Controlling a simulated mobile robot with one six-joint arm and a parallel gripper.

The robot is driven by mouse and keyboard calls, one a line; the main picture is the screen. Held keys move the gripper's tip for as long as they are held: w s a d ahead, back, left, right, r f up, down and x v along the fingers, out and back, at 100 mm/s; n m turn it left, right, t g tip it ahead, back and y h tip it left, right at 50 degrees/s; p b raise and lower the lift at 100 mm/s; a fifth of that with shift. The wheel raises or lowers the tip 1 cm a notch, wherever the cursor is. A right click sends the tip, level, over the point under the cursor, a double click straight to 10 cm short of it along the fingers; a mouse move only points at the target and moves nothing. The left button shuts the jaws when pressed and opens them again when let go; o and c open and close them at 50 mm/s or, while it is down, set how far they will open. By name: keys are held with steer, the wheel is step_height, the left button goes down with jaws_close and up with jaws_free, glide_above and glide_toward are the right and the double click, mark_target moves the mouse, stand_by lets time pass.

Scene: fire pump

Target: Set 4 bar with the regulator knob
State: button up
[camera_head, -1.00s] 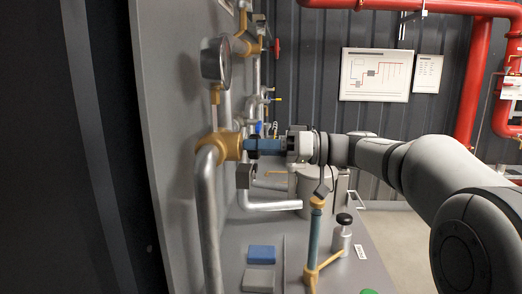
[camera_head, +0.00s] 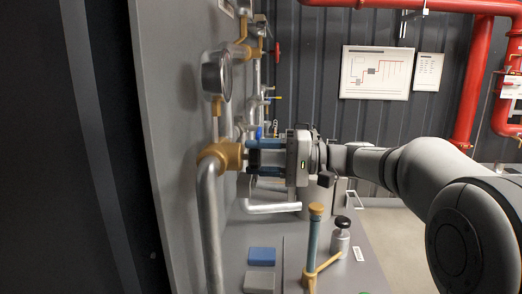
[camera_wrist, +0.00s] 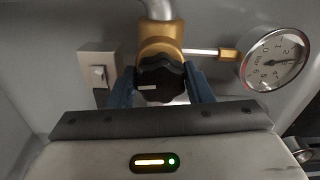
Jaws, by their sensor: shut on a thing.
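The regulator knob (camera_wrist: 161,78) is a black lobed knob on a brass regulator body, seen in the wrist view. My gripper (camera_wrist: 161,88) has its two blue fingers on either side of the knob and is shut on it. In the head view my gripper (camera_head: 262,158) reaches left to the brass body (camera_head: 222,153) on the grey panel; its fingers hide most of the knob there. The pressure gauge (camera_wrist: 274,60) shows in the wrist view with its dark needle; the exact reading is too small to tell. The gauge (camera_head: 216,74) is edge-on in the head view.
A switch box (camera_wrist: 98,72) sits left of the knob. A silver pipe (camera_head: 211,225) runs down from the brass body. Below the arm stand an upright blue-and-brass lever (camera_head: 314,235), a black-topped bottle (camera_head: 341,232) and a blue block (camera_head: 262,254).

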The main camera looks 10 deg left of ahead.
steer(key=m+p, duration=0.4)
steer(key=m, duration=0.1)
steer(key=shift+r, duration=0.3)
steer(key=shift+f+m+p, duration=0.1)
steer(key=shift+m+p, duration=1.35)
steer(key=shift+m, duration=0.25)
steer(key=shift+f, duration=0.1)
steer(key=o, duration=1)
steer(key=shift+f, duration=0.1)
steer(key=d, duration=0.7)
steer(key=shift+w+d+b, duration=0.25)
steer(key=shift+d+b, duration=0.1)
steer(key=shift+b, duration=0.05)
